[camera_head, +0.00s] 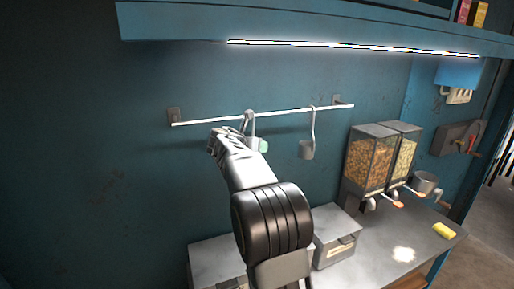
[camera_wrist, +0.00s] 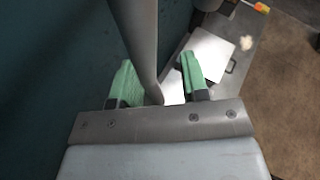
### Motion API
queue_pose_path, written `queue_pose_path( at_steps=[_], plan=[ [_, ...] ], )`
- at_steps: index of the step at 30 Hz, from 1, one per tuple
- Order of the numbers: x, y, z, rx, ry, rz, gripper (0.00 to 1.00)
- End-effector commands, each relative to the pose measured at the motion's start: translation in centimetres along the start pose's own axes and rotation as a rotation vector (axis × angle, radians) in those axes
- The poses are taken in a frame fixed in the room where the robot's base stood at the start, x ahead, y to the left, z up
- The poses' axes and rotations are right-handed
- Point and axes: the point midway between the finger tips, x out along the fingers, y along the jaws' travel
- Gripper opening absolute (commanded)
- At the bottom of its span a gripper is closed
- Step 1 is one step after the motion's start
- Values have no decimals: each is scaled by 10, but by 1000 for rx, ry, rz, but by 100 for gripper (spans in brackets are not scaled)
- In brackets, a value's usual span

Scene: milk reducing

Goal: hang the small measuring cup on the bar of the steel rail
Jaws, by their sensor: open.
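The steel rail's bar (camera_head: 290,112) runs across the blue wall. A grey handle with a hooked top (camera_head: 249,118) hangs over the bar right by my gripper (camera_head: 256,144); its lower part is hidden behind my arm. In the wrist view, a grey handle (camera_wrist: 138,35) runs between the green fingertips of my gripper (camera_wrist: 158,82), which are apart with gaps beside it. Another measuring cup (camera_head: 306,150) hangs from the bar further right by a long hooked handle. I cannot tell from these views which of the two is the smaller.
Two dispensers (camera_head: 368,160) of dry food stand right of the rail on the counter (camera_head: 372,268). Metal boxes (camera_head: 336,224) sit below the rail. A yellow block (camera_head: 443,230) lies at the counter's right. A lit shelf (camera_head: 300,25) juts out above. The wall left of the rail is clear.

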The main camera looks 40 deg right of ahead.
Motion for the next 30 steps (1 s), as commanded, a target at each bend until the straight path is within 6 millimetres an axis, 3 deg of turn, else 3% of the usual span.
queue_pose_path(
  at_steps=[5, 19, 24, 30],
  plan=[
    [-19, 1, 0, 1, -3, 3, 42],
    [-109, 1, 0, 1, -2, 4, 42],
    [-128, 0, 0, 1, -1, 2, 42],
    [-137, 0, 0, 1, -1, 1, 42]
  ],
)
